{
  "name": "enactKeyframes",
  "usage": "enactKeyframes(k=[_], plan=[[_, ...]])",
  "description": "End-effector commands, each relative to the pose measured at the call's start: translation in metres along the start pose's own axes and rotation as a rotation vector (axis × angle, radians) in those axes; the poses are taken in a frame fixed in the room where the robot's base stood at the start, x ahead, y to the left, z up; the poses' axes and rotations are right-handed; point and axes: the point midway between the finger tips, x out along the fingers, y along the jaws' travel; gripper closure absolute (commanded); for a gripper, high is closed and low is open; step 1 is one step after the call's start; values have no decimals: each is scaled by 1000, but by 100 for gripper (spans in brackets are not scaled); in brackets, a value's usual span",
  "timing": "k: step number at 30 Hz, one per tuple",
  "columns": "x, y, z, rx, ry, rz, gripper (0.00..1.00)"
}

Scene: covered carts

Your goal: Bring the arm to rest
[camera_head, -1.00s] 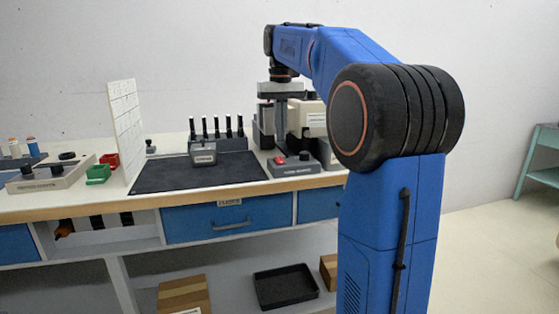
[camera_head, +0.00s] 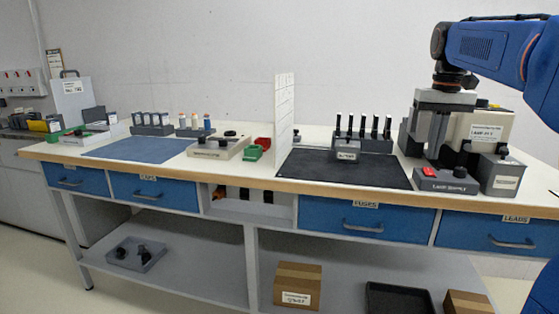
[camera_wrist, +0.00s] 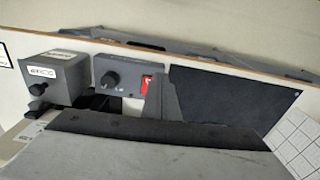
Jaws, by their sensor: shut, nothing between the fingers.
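My gripper (camera_head: 436,150) points down above the right part of the bench, behind the lamp supply box (camera_head: 447,182) in the head view. Its grey fingers are together with nothing between them. My blue arm reaches in from the right edge, with its upper link about level. In the wrist view, my gripper's grey body fills the bottom, and a dark finger (camera_wrist: 165,98) stands in front of the lamp supply (camera_wrist: 122,78) and its red switch. Whether the fingers touch anything behind the box cannot be told.
A dark mat (camera_head: 340,168) lies left of the lamp supply, with a rack of black-handled tools (camera_head: 362,143) behind it. A white upright panel (camera_head: 284,110) divides the bench. A cream machine (camera_head: 480,130) and a grey box (camera_head: 503,175) stand close to my gripper's right.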

Motion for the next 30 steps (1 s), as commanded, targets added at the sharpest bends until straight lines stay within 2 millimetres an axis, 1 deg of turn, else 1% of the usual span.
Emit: enactKeyframes(k=[1,8,14,20,24,27,30], plan=[[5,-7,17,-13,16,-1,100],[40,-30,80,-64,90,-5,100],[78,-44,136,-108,155,-13,100],[125,-54,192,-151,220,-23,100],[163,-58,231,-181,265,-32,100],[191,-59,257,-202,296,-40,100],[217,-60,278,-219,322,-46,100]])
